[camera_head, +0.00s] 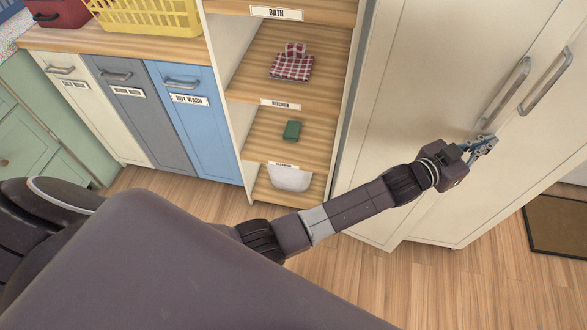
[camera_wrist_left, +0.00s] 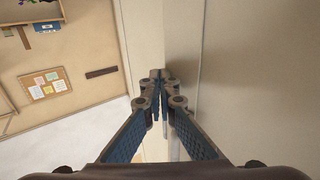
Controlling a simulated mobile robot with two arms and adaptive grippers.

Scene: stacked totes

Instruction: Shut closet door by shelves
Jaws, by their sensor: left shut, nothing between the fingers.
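The tall cream closet stands right of the shelves in the head view. Its door by the shelves (camera_head: 415,85) has a long metal handle (camera_head: 506,88). At the floor this door's lower corner sits slightly forward of the neighbouring door (camera_head: 550,125), so it looks a little ajar. My left gripper (camera_head: 490,142) is shut and empty, in front of the doors just below the handles. In the left wrist view its fingertips (camera_wrist_left: 158,76) meet close to a pale upright panel (camera_wrist_left: 255,75); I cannot tell whether they touch it. My right gripper is not in view.
Open wooden shelves (camera_head: 285,45) hold a checked cloth (camera_head: 292,66), a green item (camera_head: 292,131) and a white bin (camera_head: 290,178). Laundry cabinets (camera_head: 185,115) stand left. A brown mat (camera_head: 560,225) lies at right. Wooden floor in front is clear.

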